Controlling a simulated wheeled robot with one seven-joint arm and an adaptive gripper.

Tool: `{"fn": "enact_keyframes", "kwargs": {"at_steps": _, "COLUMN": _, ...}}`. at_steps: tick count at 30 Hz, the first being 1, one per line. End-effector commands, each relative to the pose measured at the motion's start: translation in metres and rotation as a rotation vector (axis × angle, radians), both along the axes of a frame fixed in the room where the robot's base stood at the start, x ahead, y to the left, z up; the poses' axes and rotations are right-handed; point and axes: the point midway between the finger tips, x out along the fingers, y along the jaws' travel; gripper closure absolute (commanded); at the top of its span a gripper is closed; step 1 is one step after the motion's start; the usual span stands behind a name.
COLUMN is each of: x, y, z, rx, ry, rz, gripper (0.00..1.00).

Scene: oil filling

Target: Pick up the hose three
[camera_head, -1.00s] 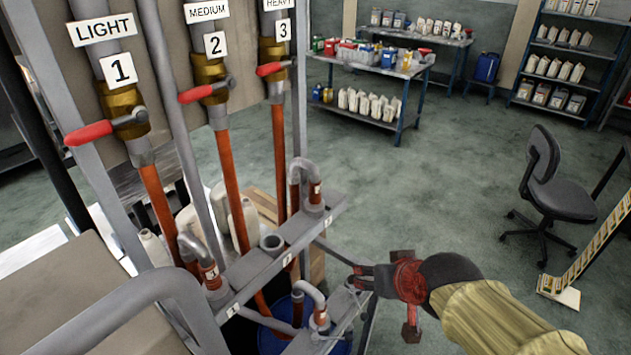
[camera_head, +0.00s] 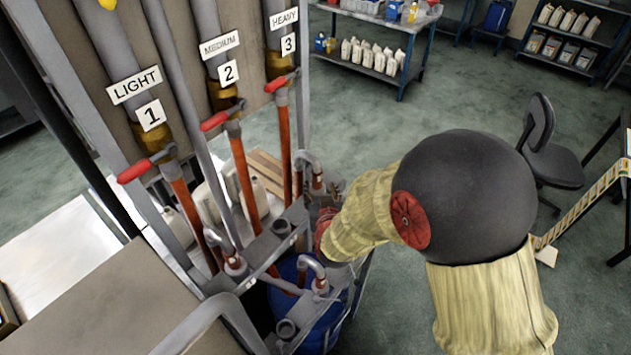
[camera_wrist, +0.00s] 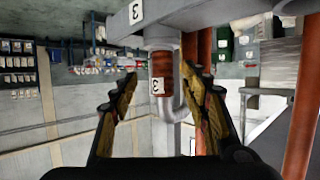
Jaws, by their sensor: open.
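My gripper (camera_wrist: 158,76) is open, with one finger on each side of the hose. I cannot tell whether either finger touches it. In the head view my arm hides much of the gripper (camera_head: 328,205), which is beside the nozzle.
Two more hooked nozzles stand in the rack, one at left (camera_head: 233,262) and one in front (camera_head: 320,280). Orange pipes hang under red-handled valves marked 1, 2 and 3. A blue drum (camera_head: 325,325) sits below. A chair (camera_head: 550,160) stands at right on open floor.

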Motion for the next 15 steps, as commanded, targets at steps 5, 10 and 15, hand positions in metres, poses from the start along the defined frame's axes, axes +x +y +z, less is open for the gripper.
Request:
{"fn": "enact_keyframes", "kwargs": {"at_steps": 5, "x": 0.014, "y": 0.002, "z": -0.005, "rx": 0.001, "ry": 0.001, "rz": 0.000, "gripper": 0.54}}
{"fn": "enact_keyframes", "kwargs": {"at_steps": 10, "x": 0.030, "y": 0.006, "z": -0.009, "rx": 0.000, "ry": 0.002, "rz": -0.001, "gripper": 0.54}}
{"fn": "enact_keyframes", "kwargs": {"at_steps": 15, "x": 0.050, "y": 0.010, "z": -0.014, "rx": 0.001, "ry": 0.002, "rz": 0.000, "gripper": 0.54}}
